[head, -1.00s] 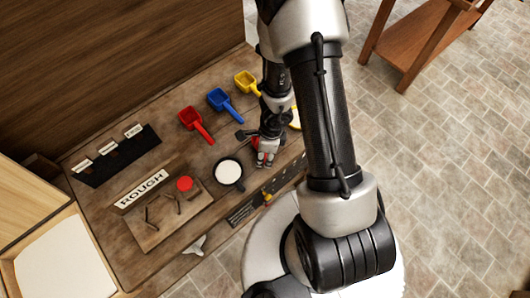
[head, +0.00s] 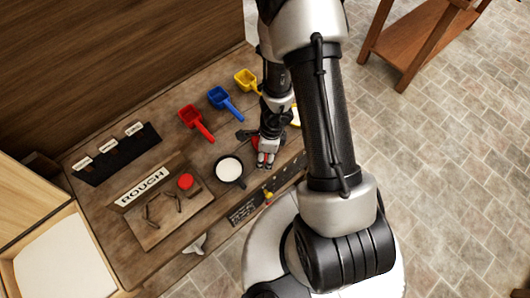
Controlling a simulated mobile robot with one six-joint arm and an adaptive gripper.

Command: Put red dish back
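A red dish (head: 256,141) shows only as a small red patch beside my gripper; the arm and gripper hide most of it. My gripper (head: 265,164) points down low over the table's front part, right of the dark pan. Its fingers are small here, and I cannot tell whether they are open or shut, or whether they touch the red dish. A separate small round red thing (head: 186,181) sits on the wooden board marked ROUGH (head: 150,232).
A dark pan (head: 242,183) with white contents stands left of my gripper. Red (head: 196,123), blue (head: 224,102) and yellow (head: 246,80) scoops lie behind. A black labelled rack (head: 92,177) is at the back left.

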